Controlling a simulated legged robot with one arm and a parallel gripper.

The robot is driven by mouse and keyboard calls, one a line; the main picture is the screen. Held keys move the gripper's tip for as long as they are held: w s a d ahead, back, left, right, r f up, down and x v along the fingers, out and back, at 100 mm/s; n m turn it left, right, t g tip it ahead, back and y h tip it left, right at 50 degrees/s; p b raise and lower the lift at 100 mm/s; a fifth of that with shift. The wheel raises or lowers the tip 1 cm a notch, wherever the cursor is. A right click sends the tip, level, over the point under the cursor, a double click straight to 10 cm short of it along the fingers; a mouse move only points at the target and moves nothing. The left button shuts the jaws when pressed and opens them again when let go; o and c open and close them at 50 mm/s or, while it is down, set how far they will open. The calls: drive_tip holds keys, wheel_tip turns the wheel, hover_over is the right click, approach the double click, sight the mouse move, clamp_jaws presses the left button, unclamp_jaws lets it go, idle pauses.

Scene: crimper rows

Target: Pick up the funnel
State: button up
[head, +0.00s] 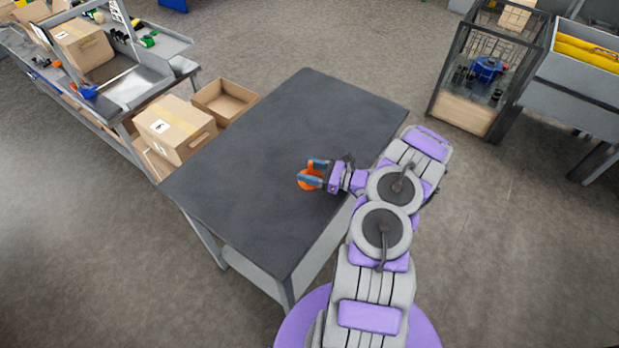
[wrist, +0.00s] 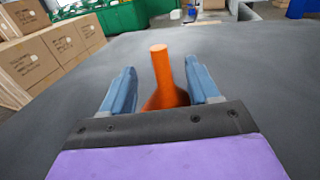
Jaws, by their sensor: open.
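The orange funnel (head: 307,182) stands on the dark grey table (head: 270,135), near its right edge. In the wrist view the funnel (wrist: 163,75) has its narrow spout pointing up and its wider cone low down, partly hidden behind my gripper's base. My gripper (head: 311,172) is open, low over the table. In the wrist view its two blue fingers (wrist: 162,82) stand on either side of the funnel, with a visible gap to the spout on both sides. I cannot tell whether either finger touches the cone.
The rest of the tabletop is bare. Cardboard boxes (head: 175,130) and an open carton (head: 224,101) are beyond its left edge, next to a metal workbench (head: 135,88). A glass-sided case (head: 487,70) stands on the right, with open floor between.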

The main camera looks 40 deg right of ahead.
drive_tip(key=shift+d+f, duration=0.15)
drive_tip(key=shift+d, duration=0.55)
drive_tip(key=c, duration=0.5)
drive_tip(key=shift+a, duration=0.55)
drive_tip(key=c, duration=0.5)
drive_tip(key=shift+d, duration=0.1)
drive_tip(key=shift+c, duration=0.2)
drive_tip(key=shift+s+d, duration=0.1)
